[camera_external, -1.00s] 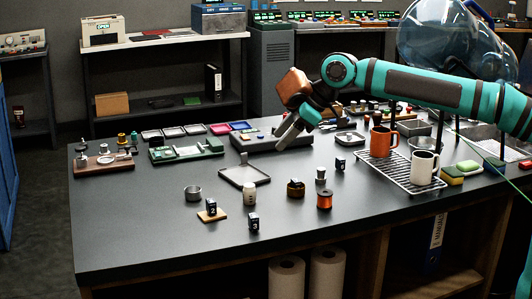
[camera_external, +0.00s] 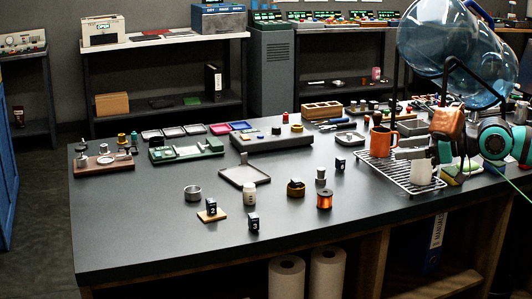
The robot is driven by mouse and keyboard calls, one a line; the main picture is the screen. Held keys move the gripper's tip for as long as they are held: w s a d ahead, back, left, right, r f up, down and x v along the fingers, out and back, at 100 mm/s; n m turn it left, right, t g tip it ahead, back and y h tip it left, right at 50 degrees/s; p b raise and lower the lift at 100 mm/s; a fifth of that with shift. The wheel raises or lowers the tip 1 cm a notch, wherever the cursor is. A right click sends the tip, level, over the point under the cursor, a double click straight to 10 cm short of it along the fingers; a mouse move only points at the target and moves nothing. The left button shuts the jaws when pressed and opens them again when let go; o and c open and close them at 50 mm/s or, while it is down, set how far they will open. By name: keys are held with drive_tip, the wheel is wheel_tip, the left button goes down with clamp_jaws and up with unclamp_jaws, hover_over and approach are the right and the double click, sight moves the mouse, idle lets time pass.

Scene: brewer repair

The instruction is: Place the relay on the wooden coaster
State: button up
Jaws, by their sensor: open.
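A small dark blue block marked 2 (camera_external: 211,206), which looks like a relay, stands upright on the wooden coaster (camera_external: 220,217) near the front left of the table. A similar block with a white mark (camera_external: 253,222) stands on the bare table to its right. A third such block (camera_external: 340,164) stands farther back, near the middle. I cannot tell which one the task means. My gripper (camera_external: 437,154) is at the right, far from the coaster and the blocks. Contact with the mug is unclear.
The front left of the table is clear.

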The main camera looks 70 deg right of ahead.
drive_tip(key=s+f+m+t, duration=0.1)
drive_tip(key=s+f, duration=0.3)
drive_tip(key=s, duration=0.5)
drive_tip(key=shift+t, duration=0.7)
